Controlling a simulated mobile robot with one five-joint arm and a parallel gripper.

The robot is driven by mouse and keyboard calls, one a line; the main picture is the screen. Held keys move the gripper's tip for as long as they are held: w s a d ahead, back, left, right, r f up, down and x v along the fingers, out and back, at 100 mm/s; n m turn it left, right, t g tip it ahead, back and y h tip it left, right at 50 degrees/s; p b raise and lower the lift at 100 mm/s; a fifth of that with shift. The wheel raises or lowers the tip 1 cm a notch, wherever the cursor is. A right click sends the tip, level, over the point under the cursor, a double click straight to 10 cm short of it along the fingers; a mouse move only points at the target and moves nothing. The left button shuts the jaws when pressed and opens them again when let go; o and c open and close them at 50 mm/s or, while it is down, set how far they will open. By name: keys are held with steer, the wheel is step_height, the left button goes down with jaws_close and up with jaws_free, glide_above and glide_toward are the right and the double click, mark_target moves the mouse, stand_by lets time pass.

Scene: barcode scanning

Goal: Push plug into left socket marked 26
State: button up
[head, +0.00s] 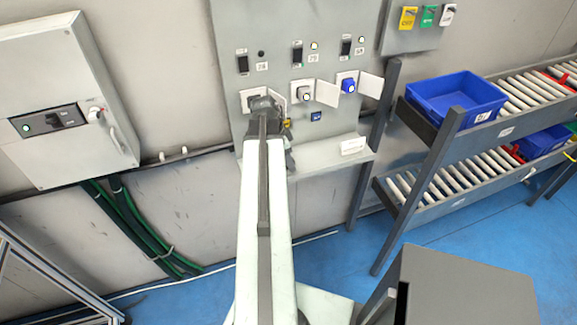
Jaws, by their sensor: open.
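A grey panel (226,50) on the wall carries three sockets in a row. The left socket (247,93) sits under a small label (262,66) whose number is too small to read surely. My gripper (266,104) is right in front of this socket and covers most of it. The jaws are open, though their gap hardly shows from behind my arm. The plug cannot be made out clearly; a dark shape at the left socket merges with my gripper, so I cannot tell how deep any plug sits.
The middle socket (305,94) and the blue right socket (348,85) have raised white lids beside them. A small shelf (325,160) with a white item (353,146) juts out below. A roller rack with a blue crate (456,97) stands right. A grey cabinet (45,75) hangs left.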

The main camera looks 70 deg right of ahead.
jaws_close()
steer(key=shift+p+v, duration=1)
steer(key=shift+a+f, duration=0.15)
steer(key=shift+a, duration=0.05)
steer(key=shift+w+a, duration=0.4)
steer(key=shift+a, duration=0.25)
steer(key=shift+w+a, duration=0.35)
steer(key=shift+a, duration=0.35)
steer(key=shift+w+a, duration=0.4)
steer(key=shift+a, duration=0.45)
